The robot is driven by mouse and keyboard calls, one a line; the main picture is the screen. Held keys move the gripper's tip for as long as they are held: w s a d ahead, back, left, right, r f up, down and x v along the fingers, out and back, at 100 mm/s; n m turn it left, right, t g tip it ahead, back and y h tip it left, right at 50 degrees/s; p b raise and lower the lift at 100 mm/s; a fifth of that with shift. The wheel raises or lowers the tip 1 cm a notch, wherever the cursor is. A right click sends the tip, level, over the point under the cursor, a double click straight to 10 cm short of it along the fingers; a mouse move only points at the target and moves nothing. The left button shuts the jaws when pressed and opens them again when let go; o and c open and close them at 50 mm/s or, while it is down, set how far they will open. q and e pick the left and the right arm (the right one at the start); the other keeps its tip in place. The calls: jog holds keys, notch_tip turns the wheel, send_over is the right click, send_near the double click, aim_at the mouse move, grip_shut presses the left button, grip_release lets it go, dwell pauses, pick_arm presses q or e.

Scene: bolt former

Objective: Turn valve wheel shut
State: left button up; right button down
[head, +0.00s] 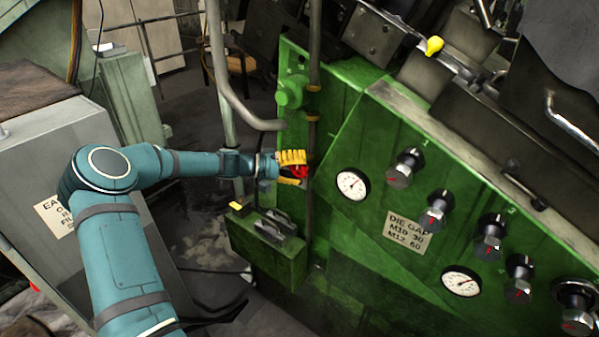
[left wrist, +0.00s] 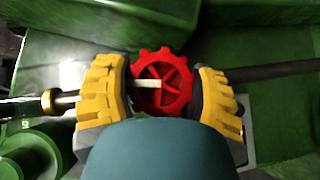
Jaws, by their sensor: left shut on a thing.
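The red spoked valve wheel (left wrist: 176,88) shows between my two yellow fingers in the left wrist view. In the head view only a small part of the wheel (head: 301,171) shows beside the green machine. My left gripper (head: 292,168) reaches it from the left and is shut on it, one finger above and one below. In the left wrist view my left gripper (left wrist: 162,92) has a finger on each side of the wheel's rim. A pale bar lies across the wheel's left half. My right gripper is not in view.
A green machine panel (head: 375,150) with gauges (head: 352,184) and several black knobs (head: 405,168) stands to the right. A vertical pipe (head: 314,110) runs by the wheel. A green box (head: 262,240) sits below my gripper. A grey cabinet (head: 50,135) stands at left.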

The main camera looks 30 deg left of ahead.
pick_arm(q)
jog(key=shift+m+g+y+b, duration=0.4)
jog(key=shift+m+y+b, duration=0.8)
jog(key=shift+y+b, duration=0.5)
jog(key=shift+a, duration=0.1)
jog(key=o, duration=1.2)
jog(key=shift+s, duration=0.1)
jog(key=v, duration=1.2)
jog(key=shift+a+f, duration=0.1)
